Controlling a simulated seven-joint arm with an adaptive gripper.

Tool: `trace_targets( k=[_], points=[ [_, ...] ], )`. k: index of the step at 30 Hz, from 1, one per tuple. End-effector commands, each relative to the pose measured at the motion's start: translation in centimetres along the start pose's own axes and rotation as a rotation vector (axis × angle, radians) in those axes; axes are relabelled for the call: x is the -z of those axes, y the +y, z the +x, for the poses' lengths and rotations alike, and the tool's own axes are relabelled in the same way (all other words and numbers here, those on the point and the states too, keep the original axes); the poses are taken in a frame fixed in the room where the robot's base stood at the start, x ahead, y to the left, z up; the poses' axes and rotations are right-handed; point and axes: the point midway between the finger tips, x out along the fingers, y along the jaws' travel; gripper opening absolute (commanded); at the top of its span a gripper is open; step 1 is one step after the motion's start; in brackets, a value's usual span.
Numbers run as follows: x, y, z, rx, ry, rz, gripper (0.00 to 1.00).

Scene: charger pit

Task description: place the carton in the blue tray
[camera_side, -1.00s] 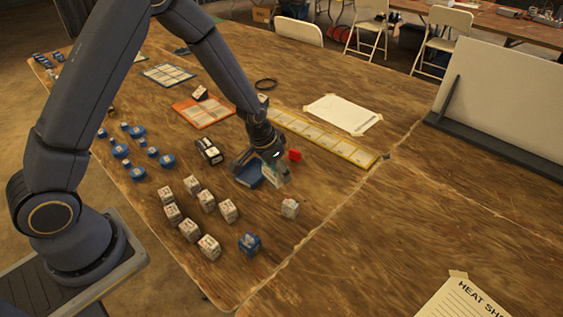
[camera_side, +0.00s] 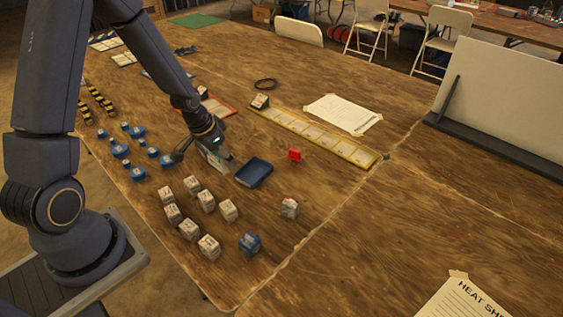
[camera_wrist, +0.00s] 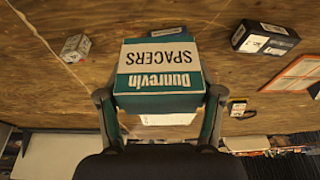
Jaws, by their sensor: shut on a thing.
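The carton (camera_wrist: 162,72), teal and white and lettered "Dunrevin SPACERS", is between the two fingers of my gripper (camera_wrist: 160,105) in the wrist view. In the side view my gripper (camera_side: 212,148) holds the carton (camera_side: 216,160) to the left of the blue tray (camera_side: 254,172). The carton's exact height above the table is hard to tell. The blue tray lies on the table and looks empty.
Several small white boxes (camera_side: 207,201) and a blue box (camera_side: 249,243) stand in front. A red object (camera_side: 294,155) and a yellow-edged strip (camera_side: 320,137) lie right of the tray. A black box (camera_wrist: 264,38) shows in the wrist view. The table's right side is mostly clear.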

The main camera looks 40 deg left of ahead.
Motion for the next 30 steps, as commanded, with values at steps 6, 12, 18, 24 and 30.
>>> trace_targets(
  k=[6,12,18,24,30],
  points=[
    [4.6,-1.1,4.7,-0.001,-0.003,0.001,0.3],
    [6.2,-1.8,9.0,0.0,-0.002,0.0,0.3],
    [6.9,-2.0,10.6,0.0,-0.002,0.0,0.3],
    [6.3,-2.1,13.4,-0.001,-0.003,-0.001,0.3],
    [6.2,-2.1,13.8,0.0,0.0,0.0,0.3]
  ],
)
